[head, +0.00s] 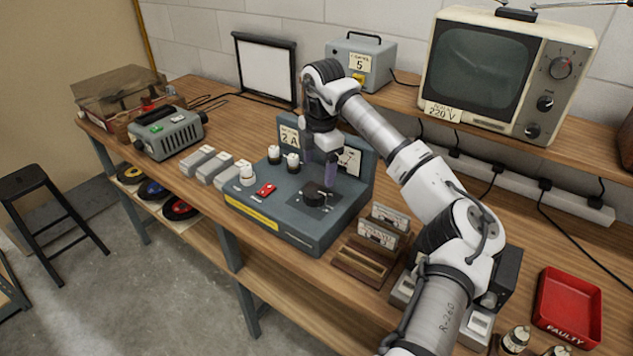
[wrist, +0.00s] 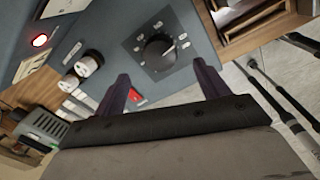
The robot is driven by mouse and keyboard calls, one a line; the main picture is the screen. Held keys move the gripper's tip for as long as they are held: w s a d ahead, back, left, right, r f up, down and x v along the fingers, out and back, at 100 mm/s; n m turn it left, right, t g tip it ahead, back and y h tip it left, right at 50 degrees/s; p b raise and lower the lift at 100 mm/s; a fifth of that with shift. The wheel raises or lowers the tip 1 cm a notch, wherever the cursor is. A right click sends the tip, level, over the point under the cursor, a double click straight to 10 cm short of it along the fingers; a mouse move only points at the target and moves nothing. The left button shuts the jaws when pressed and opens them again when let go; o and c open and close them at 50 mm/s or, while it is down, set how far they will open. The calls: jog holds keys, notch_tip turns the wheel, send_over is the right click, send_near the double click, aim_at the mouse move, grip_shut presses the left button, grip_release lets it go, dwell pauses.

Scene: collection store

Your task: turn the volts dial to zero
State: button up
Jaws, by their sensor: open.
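The dial (head: 316,198), a black round knob on a dark plate, sits on the sloped top of a blue-grey bench unit (head: 295,236). In the wrist view the dial (wrist: 159,53) has small white marks around it, too small to read; I cannot tell its setting. My gripper (head: 322,168) is open and empty above the dial, fingers pointing down. In the wrist view the fingers (wrist: 163,82) stand apart to either side of the dial's near side, not visibly touching it. A card reading "2 A" (head: 289,138) stands behind; another card (head: 349,160) is partly hidden.
The unit also has a red switch (head: 265,190) and black-and-white terminals (head: 274,155). A lit red lamp (wrist: 40,40) shows in the wrist view. Labelled cassettes in a wooden rack (head: 365,258) stand close right. A television (head: 500,75) and a red tray (head: 568,305) lie farther right.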

aim_at(317, 190)
jog(key=f, duration=0.2)
jog(key=f+p, duration=0.1)
jog(key=f, duration=0.4)
jog(key=shift+w+a+f+p, duration=0.1)
jog(key=shift+w+a+p, duration=0.15)
jog(key=shift+p, duration=0.15)
jog(key=c, duration=1)
jog(key=shift+n, duration=0.3)
